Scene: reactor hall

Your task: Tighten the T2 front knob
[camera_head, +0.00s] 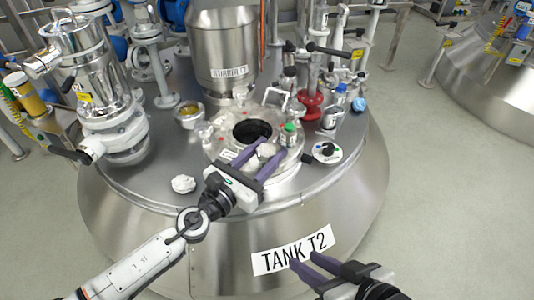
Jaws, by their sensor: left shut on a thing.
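Tank T2 (352,212), a steel vessel marked "TANK T2", fills the middle of the head view. A round hatch with a dark opening (252,131) is on its top. The front knob (267,151), whitish, sits at the near edge of the hatch. My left gripper (271,149) is shut on it, with one purple finger on each side; the fingers partly hide the knob. My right gripper (302,259) is open and empty, in front of the tank label.
A tall steel fitting (92,70) stands at left.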

